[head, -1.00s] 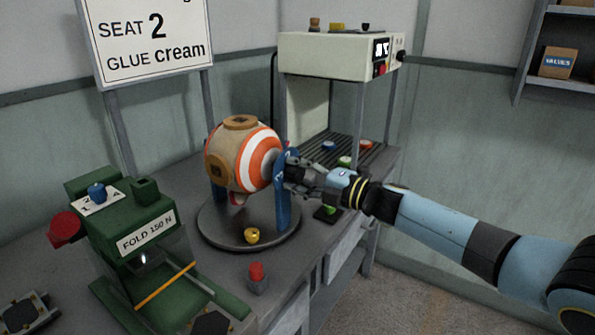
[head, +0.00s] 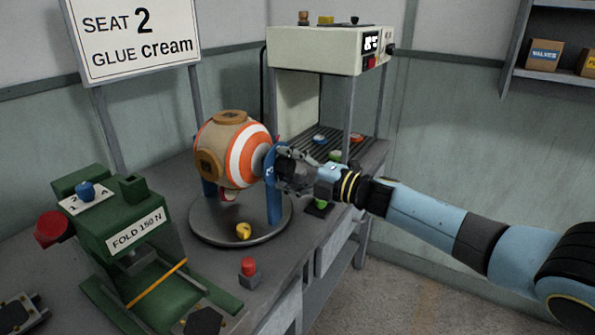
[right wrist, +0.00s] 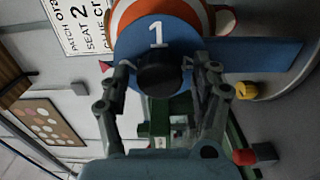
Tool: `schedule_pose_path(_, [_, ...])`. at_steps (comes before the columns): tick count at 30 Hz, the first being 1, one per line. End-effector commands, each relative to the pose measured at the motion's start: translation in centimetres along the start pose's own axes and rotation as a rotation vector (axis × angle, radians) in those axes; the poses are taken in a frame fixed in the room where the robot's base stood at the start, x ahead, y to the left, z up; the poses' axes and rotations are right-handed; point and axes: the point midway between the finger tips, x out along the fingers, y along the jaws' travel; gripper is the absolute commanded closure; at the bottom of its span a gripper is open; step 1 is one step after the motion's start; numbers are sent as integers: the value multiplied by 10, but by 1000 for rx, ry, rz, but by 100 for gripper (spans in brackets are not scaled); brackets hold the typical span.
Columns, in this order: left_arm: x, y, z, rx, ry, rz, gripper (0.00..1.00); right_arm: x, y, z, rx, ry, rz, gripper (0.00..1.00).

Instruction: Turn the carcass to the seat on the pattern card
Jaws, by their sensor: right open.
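The carcass (head: 222,160) is a tan ball with orange and white rings and brown square seats. It hangs between blue uprights (head: 274,201) on a round grey turntable. The pattern card (head: 137,35) at the upper left reads "SEAT 2" and "GLUE cream". My right gripper (head: 284,170) is at the right-hand upright. In the right wrist view its open fingers (right wrist: 164,72) stand either side of a black knob (right wrist: 163,74) below a white "1" on a blue disc. I cannot tell whether they touch the knob. My left gripper is not in view.
A green fold press (head: 125,225) stands at the front left, with a red button post (head: 249,272) to its right. A yellow knob (head: 243,231) sits on the turntable (head: 210,235). A cream machine (head: 315,52) stands behind on posts.

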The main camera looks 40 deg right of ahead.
Motion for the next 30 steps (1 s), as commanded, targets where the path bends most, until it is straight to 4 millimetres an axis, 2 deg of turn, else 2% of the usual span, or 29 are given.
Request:
schedule_pose_path(5, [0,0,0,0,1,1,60,-25,-2,0,-3,1,-5,36])
schedule_pose_path(12, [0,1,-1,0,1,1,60,-80,-2,0,-2,2,-6,36])
schedule_pose_path(18, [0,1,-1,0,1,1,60,-110,-1,0,-1,1,-3,36])
schedule_pose_path(22, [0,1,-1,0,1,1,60,-118,-1,0,-1,0,-2,36])
schedule_pose_path(30, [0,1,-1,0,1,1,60,-119,0,0,0,-1,-1,36])
